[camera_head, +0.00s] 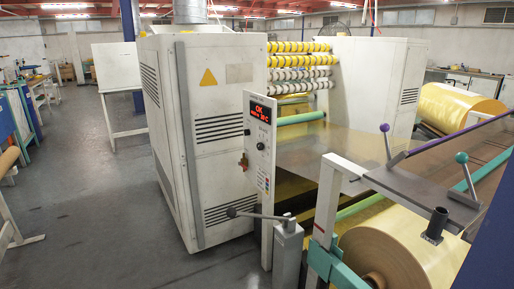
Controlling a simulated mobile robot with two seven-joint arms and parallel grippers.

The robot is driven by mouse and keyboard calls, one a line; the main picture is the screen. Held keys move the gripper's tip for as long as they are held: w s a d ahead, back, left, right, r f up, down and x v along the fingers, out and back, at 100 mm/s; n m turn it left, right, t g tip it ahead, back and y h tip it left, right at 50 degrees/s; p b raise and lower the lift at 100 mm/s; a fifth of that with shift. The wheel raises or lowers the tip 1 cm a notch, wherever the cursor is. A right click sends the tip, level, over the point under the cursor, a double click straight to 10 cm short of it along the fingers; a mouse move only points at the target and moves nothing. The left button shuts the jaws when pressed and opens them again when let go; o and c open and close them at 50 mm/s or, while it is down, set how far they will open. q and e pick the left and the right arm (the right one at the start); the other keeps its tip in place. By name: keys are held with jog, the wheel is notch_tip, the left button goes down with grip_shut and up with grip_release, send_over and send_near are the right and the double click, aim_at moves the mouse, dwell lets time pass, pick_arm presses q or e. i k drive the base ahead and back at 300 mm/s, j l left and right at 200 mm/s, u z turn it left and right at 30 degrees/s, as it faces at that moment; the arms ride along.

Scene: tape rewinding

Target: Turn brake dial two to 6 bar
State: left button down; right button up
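A narrow upright white control panel (260,165) stands in front of the large white machine. At its top a dark display (261,110) shows red lettering; the first line reads OK, the lower line is too small to read surely. Below it is a small dark round knob (260,146), with small coloured marks further down the panel. I cannot tell which control is brake dial two, nor any bar setting. Neither of my grippers shows in the head view.
A grey post with a lever (288,250) stands before the panel. At right are a purple-balled lever (385,140), a teal-balled lever (464,170), a grey plate (410,182) and a large yellow roll (400,245). The grey floor (85,220) at left is clear.

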aim_at(259, 146)
jog(key=k, duration=0.15)
jog(key=j+z, duration=0.1)
jog(key=i+j+z, duration=0.25)
jog(key=i+j, duration=0.3)
jog(key=i, duration=0.25)
jog(key=i+j+z, duration=0.25)
jog(key=i+j, duration=0.45)
